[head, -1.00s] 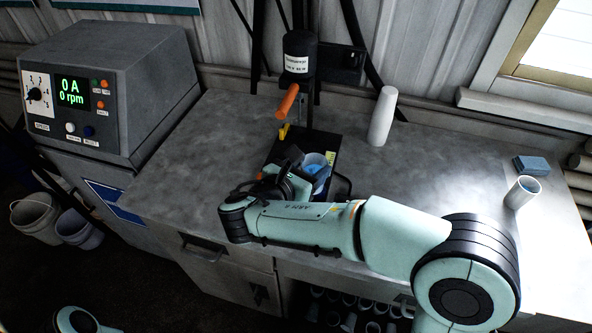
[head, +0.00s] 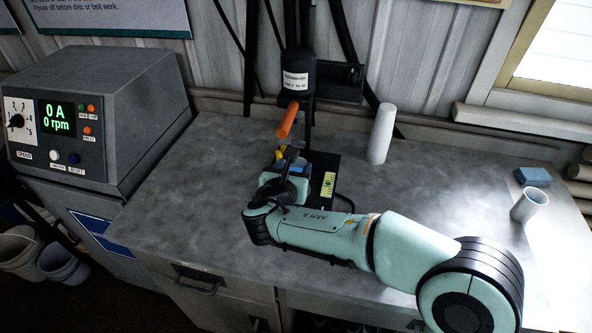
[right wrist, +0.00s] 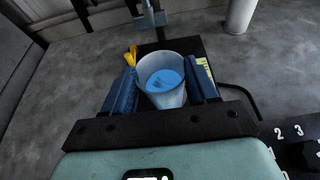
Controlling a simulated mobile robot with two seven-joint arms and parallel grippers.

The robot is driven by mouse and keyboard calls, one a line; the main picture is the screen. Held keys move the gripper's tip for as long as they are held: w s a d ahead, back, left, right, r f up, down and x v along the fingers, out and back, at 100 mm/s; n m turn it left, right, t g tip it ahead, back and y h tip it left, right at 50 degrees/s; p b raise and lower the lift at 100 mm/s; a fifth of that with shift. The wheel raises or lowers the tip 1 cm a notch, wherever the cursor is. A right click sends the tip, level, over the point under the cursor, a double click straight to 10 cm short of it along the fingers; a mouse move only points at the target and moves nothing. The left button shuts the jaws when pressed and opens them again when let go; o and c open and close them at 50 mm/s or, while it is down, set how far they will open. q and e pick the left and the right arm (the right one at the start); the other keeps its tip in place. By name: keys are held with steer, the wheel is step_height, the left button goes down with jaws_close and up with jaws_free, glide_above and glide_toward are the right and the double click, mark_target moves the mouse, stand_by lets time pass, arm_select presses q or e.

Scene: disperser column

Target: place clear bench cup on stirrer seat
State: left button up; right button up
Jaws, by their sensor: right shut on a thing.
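The clear bench cup (right wrist: 157,98), holding blue liquid, is upright between the two blue finger pads of my right gripper (right wrist: 164,92) in the right wrist view. My right gripper (head: 291,160) is shut on it. In the head view the gripper and arm hide nearly all of the cup. The black base of the stirrer stand (head: 322,163), with a yellow-green label, lies under and around the gripper below the column. The cup appears over this base; I cannot tell whether it touches the seat. My left gripper is out of view.
The dark stirrer head (head: 297,78) and its orange handle (head: 287,121) stand just behind the gripper. A white cylinder (head: 381,135) stands to the right. A white cup (head: 528,206) and blue block (head: 533,176) are far right. The control box (head: 95,105) reads 0 rpm.

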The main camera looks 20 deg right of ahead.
mark_target(297, 169)
steer(key=shift+w+d, duration=0.65)
steer(key=shift+w, duration=0.25)
steer(key=f, duration=0.3)
steer(key=shift+w+d+b, duration=0.3)
steer(key=shift+w+b, duration=0.05)
steer(key=shift+b, duration=0.05)
steer(key=shift+f, duration=0.2)
steer(key=shift+f, duration=0.2)
steer(key=o, duration=1.5)
